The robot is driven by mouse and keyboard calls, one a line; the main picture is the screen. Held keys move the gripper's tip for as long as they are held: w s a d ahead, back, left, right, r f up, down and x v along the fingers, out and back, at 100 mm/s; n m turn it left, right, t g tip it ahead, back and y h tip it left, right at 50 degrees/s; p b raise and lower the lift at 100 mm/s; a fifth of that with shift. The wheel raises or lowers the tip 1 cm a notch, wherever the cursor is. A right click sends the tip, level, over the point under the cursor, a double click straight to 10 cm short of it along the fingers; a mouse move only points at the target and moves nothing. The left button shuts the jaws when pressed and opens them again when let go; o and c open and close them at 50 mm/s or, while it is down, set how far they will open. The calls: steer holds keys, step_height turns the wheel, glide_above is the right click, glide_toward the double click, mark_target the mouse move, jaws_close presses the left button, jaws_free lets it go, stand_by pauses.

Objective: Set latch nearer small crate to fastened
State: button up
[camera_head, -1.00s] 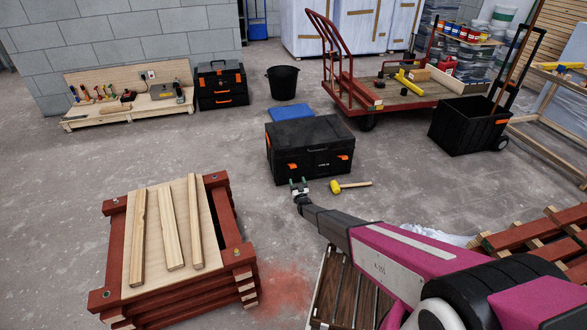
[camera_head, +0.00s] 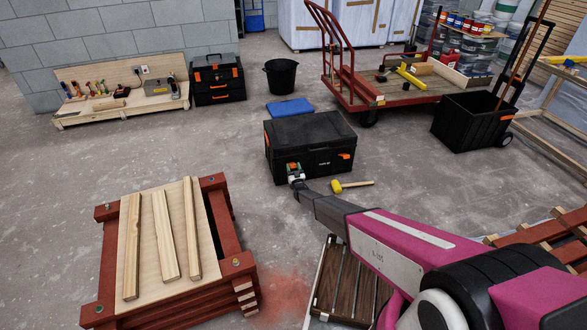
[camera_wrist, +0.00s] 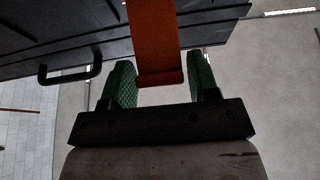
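A black chest (camera_head: 310,140) with a flat lid stands on the floor in mid-scene. Its right orange latch (camera_head: 344,156) shows on the front. Its left latch is largely hidden behind my gripper (camera_head: 295,172) in the head view. In the wrist view, an orange latch (camera_wrist: 157,45) reaches down between the green fingers of my gripper (camera_wrist: 163,80). The fingers are open around it, with a gap at the right; the left finger is close to it. I cannot tell whether either latch is fastened. A black crate (camera_head: 468,125) stands at the right; I cannot tell whether it is the small crate.
A yellow-headed mallet (camera_head: 350,185) lies on the floor just right of my gripper. A slatted wooden stand (camera_head: 345,285) is under my arm. A red batten stack (camera_head: 225,215) with loose wood strips stands at left. A red cart (camera_head: 420,95) is behind right. Floor left of the chest is clear.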

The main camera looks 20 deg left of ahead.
mark_target(290, 156)
steer(key=c, duration=0.8)
steer(key=shift+c, duration=0.2)
steer(key=shift+r+g, duration=0.1)
steer(key=shift+g, duration=0.2)
steer(key=shift+w+a+r+g+h, duration=0.1)
steer(key=shift+r+g+h, duration=0.3)
steer(key=shift+r+g, duration=0.15)
steer(key=shift+w+a+r+g+h, duration=0.25)
steer(key=shift+w+r+g+h, duration=0.2)
steer(key=shift+r+g+h, duration=0.4)
steer(key=shift+w+a+r+g+h, duration=0.15)
steer(key=shift+w+g+h, duration=0.1)
steer(key=shift+g, duration=0.3)
steer(key=shift+w+a+r+g+h, duration=0.15)
steer(key=shift+w+g+h, duration=0.1)
steer(key=shift+g, duration=0.3)
steer(key=shift+w+a+r+g+h, duration=0.1)
steer(key=shift+w+a+g+h, duration=0.15)
steer(key=shift+g, duration=0.3)
steer(key=shift+w+a+r+g+h, duration=0.15)
steer(key=shift+w+g+h, duration=0.2)
steer(key=shift+g, duration=0.2)
